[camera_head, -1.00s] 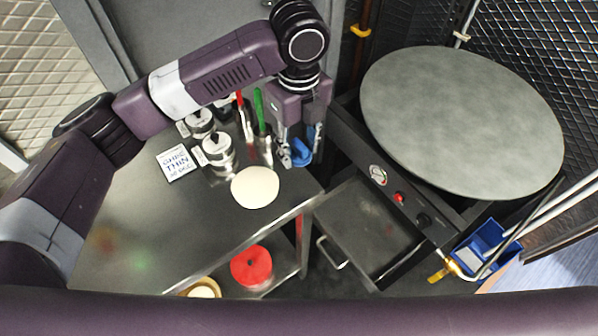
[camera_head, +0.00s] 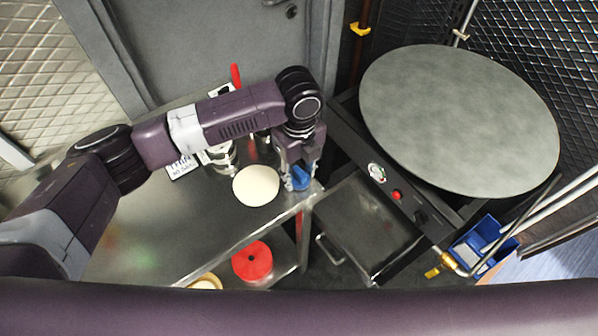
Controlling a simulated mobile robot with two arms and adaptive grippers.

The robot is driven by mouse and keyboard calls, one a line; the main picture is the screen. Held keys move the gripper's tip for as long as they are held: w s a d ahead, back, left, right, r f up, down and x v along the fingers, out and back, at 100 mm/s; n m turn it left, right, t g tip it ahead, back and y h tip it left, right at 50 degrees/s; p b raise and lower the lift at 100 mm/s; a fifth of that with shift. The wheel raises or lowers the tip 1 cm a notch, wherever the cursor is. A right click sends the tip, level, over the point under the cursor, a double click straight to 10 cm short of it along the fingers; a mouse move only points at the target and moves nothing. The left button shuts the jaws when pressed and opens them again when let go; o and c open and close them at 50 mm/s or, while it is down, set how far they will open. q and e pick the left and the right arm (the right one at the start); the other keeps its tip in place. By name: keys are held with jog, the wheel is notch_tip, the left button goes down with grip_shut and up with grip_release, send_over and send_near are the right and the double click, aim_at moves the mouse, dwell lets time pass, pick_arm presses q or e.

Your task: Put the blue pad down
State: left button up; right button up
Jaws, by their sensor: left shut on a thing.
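The blue pad (camera_head: 300,180) is at the right end of the steel table (camera_head: 170,232), close to its corner. My left gripper (camera_head: 297,176) points down and is shut on the pad. The gripper hides part of the pad, and I cannot tell whether the pad touches the table top. My right gripper is not in view.
A pale dough disc (camera_head: 256,185) lies just left of the pad. Metal pots (camera_head: 222,158) and a sign (camera_head: 182,166) stand partly behind my arm. A large round griddle (camera_head: 460,120) is at right, above an open drawer (camera_head: 365,230). A red round thing (camera_head: 252,262) sits on the lower shelf.

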aim_at(299, 171)
pick_arm(q)
jog(key=shift+f, duration=0.15)
jog(key=o, duration=1.2)
notch_tip(299, 171, up, 12)
jog(key=b, duration=0.3)
jog(key=shift+r, duration=0.2)
